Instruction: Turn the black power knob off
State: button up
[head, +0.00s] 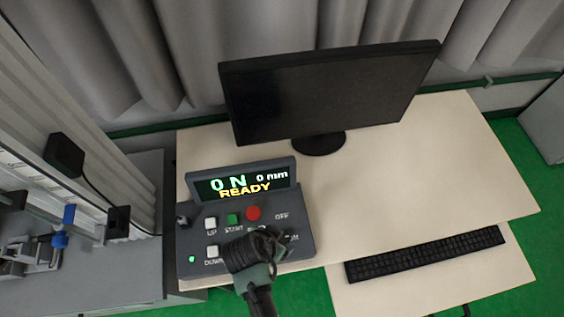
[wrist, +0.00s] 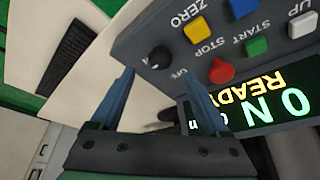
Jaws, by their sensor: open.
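The control box (head: 188,240) stands at the front left of the desk, its display (head: 243,182) lit with "0 N", "0 mm" and "READY". The black power knob (wrist: 158,58) shows in the wrist view near a corner of the panel, close to the OFF label, with a pale mark on its top. My gripper (wrist: 157,76) is open. Its two fingers point toward the knob, which appears between and just beyond the fingertips; contact cannot be told. In the head view my gripper and wrist cover the front of the panel, and the knob is hidden.
The red STOP button (wrist: 222,71), yellow ZERO button (wrist: 196,30) and green START button (wrist: 256,47) sit close by. A monitor (head: 325,95) stands behind the box. A keyboard (head: 425,254) lies at right. The desk right of the box is clear.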

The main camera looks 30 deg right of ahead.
aim_at(283, 238)
jog(key=shift+x, duration=2.75)
grip_shut()
